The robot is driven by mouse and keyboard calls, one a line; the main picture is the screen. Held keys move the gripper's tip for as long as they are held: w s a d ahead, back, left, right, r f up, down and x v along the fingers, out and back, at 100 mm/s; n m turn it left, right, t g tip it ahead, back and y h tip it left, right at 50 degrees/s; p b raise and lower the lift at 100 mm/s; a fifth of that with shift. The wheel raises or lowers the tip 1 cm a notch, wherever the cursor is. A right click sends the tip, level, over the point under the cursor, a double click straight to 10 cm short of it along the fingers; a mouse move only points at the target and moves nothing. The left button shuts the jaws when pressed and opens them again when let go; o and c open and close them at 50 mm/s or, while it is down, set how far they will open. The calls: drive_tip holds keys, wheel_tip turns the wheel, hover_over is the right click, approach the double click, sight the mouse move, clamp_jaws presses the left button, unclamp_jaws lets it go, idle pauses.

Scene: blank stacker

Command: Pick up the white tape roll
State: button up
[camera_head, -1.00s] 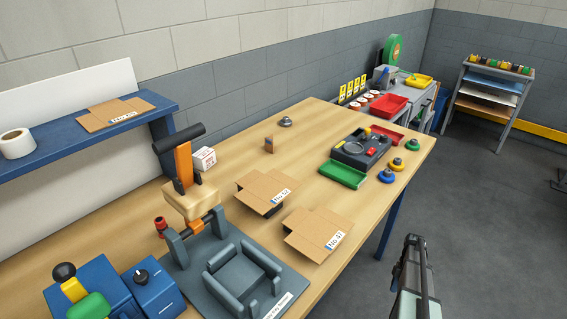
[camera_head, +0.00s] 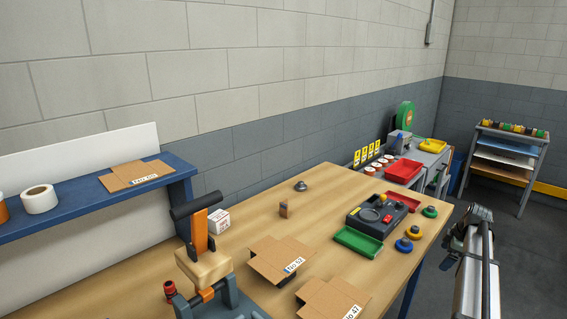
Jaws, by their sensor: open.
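The white tape roll (camera_head: 40,205) lies flat on the blue shelf (camera_head: 85,207) at the left, with its hole facing up. An orange-brown roll (camera_head: 3,209) stands beside it, cut by the picture's left edge. My gripper (camera_head: 480,213) is at the far right, at the end of my arm beyond the bench's right edge. It is open, holds nothing that I can see and is far from the tape roll. Its fingers are small and hard to make out.
A flat cardboard blank (camera_head: 136,176) lies on the shelf right of the tape roll. An orange-handled press (camera_head: 203,240) stands on the bench near the shelf's end. More cardboard blanks (camera_head: 280,258), a green tray (camera_head: 357,242) and a dark tool box (camera_head: 383,214) occupy the bench.

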drive_tip(key=w+a+r+m+t+h, duration=0.1)
drive_tip(key=w+r+t, duration=0.15)
drive_tip(key=r, duration=1.25)
drive_tip(key=w+a+r+m+t, duration=0.1)
drive_tip(key=w+r+t, duration=0.15)
drive_tip(key=r, duration=1.15)
drive_tip(key=w+a+r+n+y, duration=0.1)
drive_tip(key=w+a+r, duration=0.15)
drive_tip(key=a, duration=0.55)
drive_tip(key=w+a+r+n+y, duration=0.15)
drive_tip(key=a+r, duration=0.25)
drive_tip(key=a, duration=0.4)
drive_tip(key=w+a+r, duration=0.3)
drive_tip(key=a, duration=0.5)
drive_tip(key=a+r+n+g+y, duration=0.2)
drive_tip(key=a+r, duration=0.1)
drive_tip(key=a, duration=2.2)
drive_tip(key=n+g, duration=0.5)
drive_tip(key=g, duration=0.2)
approach(37, 193)
drive_tip(key=f, duration=0.1)
drive_tip(key=s+f, duration=0.1)
drive_tip(key=f, duration=0.1)
drive_tip(key=shift+f, duration=0.2)
drive_tip(key=shift+s+x, duration=0.15)
drive_tip(key=shift+x, duration=1.25)
drive_tip(key=shift+s+x, duration=0.15)
drive_tip(key=shift+x, duration=1.3)
drive_tip(key=shift+a+r, duration=0.1)
drive_tip(key=shift+r, duration=0.05)
